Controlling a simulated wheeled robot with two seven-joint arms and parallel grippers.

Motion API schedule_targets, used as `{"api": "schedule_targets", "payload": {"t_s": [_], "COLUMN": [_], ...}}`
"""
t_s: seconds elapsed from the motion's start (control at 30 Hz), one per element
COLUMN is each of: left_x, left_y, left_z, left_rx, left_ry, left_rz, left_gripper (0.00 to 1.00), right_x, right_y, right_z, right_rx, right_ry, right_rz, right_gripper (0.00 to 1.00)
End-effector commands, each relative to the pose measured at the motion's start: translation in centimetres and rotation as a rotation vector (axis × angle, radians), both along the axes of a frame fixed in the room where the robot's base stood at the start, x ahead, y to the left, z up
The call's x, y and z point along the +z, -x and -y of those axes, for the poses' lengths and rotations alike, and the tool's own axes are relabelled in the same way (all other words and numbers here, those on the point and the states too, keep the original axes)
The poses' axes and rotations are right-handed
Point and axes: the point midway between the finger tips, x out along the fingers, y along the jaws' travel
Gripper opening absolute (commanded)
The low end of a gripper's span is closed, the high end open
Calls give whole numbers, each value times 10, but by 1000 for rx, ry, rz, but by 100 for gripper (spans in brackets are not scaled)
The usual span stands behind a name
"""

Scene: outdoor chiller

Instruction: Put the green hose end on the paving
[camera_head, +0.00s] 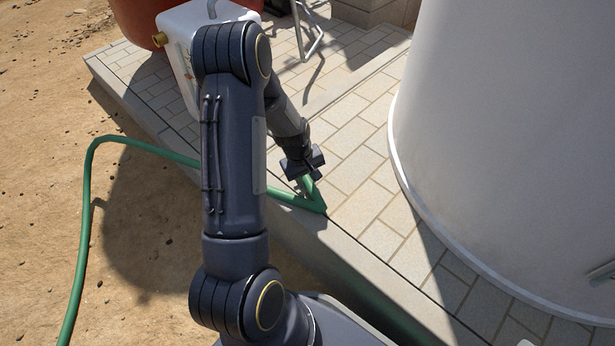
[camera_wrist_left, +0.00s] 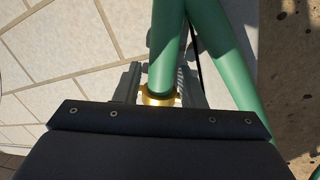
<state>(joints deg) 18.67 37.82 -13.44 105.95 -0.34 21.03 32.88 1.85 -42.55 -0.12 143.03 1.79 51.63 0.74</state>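The green hose (camera_head: 85,215) runs over the sand at the left, up across the kerb, and bends sharply at the paving edge. My left gripper (camera_head: 305,186) is low over the edge of the paving (camera_head: 352,138), at the hose's end portion. In the left wrist view, the brass fitting (camera_wrist_left: 158,99) of the green hose end sits between the grey fingers, which appear shut on it. The hose leads away from the fitting, and a second stretch (camera_wrist_left: 230,70) passes at the right. Whether the fitting touches the paving is hidden. My right gripper is not in view.
A large pale cylindrical tank (camera_head: 510,130) stands on the paving at the right. A white container (camera_head: 180,55) and a terracotta-coloured round object (camera_head: 135,20) stand at the back left. A metal frame leg (camera_head: 305,30) is behind. Bare paving lies between kerb and tank.

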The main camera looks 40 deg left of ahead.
Motion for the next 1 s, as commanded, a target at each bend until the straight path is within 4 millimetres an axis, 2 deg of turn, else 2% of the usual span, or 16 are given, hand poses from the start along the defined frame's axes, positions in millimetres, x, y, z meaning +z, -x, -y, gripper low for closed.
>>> {"api": "schedule_targets", "payload": {"t_s": [0.1,0.33,0.43,0.57,0.8,1.0], "left_x": [0,1,8,28,82,116], "left_y": [0,0,0,1,10,17], "left_z": [0,0,0,-1,-6,-9], "left_rx": [0,0,0,1,1,-1], "left_ry": [0,0,0,-1,-1,-1], "left_rz": [0,1,1,4,4,3], "left_gripper": [48,48,48,48,48,48], "right_x": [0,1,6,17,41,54], "right_y": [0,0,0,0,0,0], "right_z": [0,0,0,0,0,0], "right_rx": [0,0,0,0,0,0], "right_ry": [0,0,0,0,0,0], "right_rz": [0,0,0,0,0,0], "right_gripper": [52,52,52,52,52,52]}}
